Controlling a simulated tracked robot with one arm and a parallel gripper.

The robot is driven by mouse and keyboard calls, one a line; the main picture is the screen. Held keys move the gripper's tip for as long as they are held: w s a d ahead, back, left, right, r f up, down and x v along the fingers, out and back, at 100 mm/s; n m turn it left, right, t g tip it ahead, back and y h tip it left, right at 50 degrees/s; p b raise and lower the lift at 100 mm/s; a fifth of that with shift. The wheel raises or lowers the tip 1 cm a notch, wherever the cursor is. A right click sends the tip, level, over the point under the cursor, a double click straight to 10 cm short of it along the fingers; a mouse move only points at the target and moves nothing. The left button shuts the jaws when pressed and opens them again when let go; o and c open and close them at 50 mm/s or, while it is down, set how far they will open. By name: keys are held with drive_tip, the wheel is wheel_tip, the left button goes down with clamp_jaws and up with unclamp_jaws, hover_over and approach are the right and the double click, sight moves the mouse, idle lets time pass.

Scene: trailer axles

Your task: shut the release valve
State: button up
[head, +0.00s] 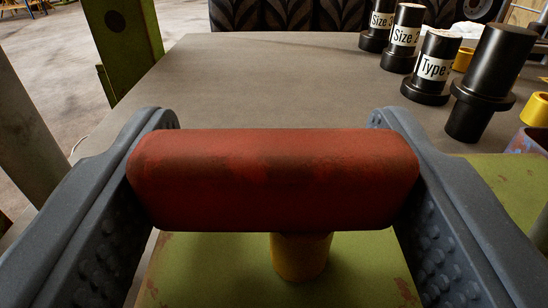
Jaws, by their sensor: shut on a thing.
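The release valve's red handle (275,180) lies crosswise in the middle of the head view, worn and dark in patches. A short yellow stem (300,256) stands under it, on a green, chipped surface (215,272). My gripper (272,165) is shut on the red handle, with one grey finger at its left end and the other at its right end. The handle covers the top of the stem.
Black cylinders labelled "Size" and "Type" (433,68) stand at the back right of the grey table (260,85). An unlabelled black cylinder (490,80) stands closer. A green post (125,40) rises at the left. The table's middle is clear.

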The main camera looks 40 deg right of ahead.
drive_tip(key=shift+a+r, duration=0.1)
drive_tip(key=shift+a, duration=0.05)
drive_tip(key=o, duration=1)
drive_tip(key=p+v, duration=0.1)
drive_tip(key=v, duration=1.2)
drive_tip(key=shift+s+a, duration=0.15)
drive_tip(key=shift+s, duration=0.1)
